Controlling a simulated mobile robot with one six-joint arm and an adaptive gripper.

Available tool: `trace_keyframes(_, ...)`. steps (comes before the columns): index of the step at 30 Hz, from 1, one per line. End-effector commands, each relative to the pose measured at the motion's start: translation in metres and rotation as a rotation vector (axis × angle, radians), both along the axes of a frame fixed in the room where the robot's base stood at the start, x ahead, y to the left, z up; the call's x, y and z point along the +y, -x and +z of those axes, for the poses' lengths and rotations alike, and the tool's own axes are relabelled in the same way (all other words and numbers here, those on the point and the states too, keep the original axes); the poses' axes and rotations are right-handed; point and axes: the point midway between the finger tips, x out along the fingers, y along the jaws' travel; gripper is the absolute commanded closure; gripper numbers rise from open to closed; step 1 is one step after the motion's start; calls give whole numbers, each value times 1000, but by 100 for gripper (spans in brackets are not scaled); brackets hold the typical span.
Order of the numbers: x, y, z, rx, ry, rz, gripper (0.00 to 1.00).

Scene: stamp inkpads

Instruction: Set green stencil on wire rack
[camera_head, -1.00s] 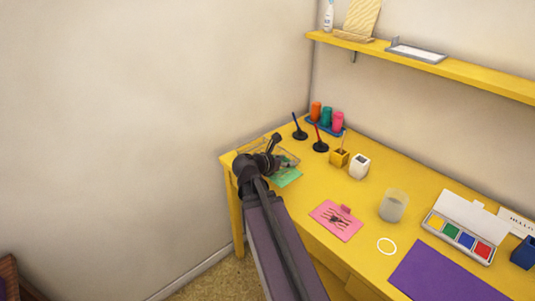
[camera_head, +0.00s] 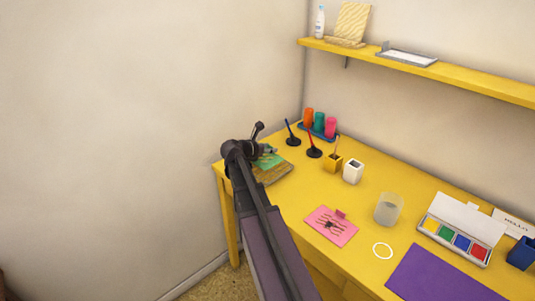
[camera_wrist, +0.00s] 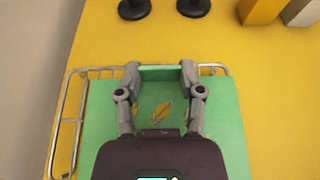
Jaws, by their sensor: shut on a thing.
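The green stencil (camera_wrist: 222,125) is a flat sheet with leaf-shaped cut-outs and a raised tab along its far edge. My gripper (camera_wrist: 160,72) is shut on that tab. The wire rack (camera_wrist: 68,120) lies beneath, with its left and far bars showing past the sheet. The stencil sits off to the right over the rack, and its right edge reaches past the rack's far right corner. In the head view, the stencil (camera_head: 270,160) is over the rack (camera_head: 275,174) at the desk's far left corner, partly hidden by my gripper (camera_head: 264,148). I cannot tell whether they touch.
Two dark pen stands (camera_head: 314,153) (camera_head: 293,141) and a tray of coloured bottles (camera_head: 318,125) stand behind the rack. The wall is close on the left.

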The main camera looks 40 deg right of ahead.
Motion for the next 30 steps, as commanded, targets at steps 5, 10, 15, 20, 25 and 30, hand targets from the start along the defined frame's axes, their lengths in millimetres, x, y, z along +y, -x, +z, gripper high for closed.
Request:
trace_keyframes(5, -9, -23, -3, 0, 0, -1, 77)
trace_keyframes(10, -12, -27, -3, 1, 0, -2, 77)
trace_keyframes(15, -12, -26, -3, 1, 0, -2, 77)
trace_keyframes(20, -12, -26, -4, 1, 0, -2, 77)
trace_keyframes(25, -12, -26, -13, 1, 0, -2, 77)
trace_keyframes(30, -11, -26, -27, 1, 0, -2, 77)
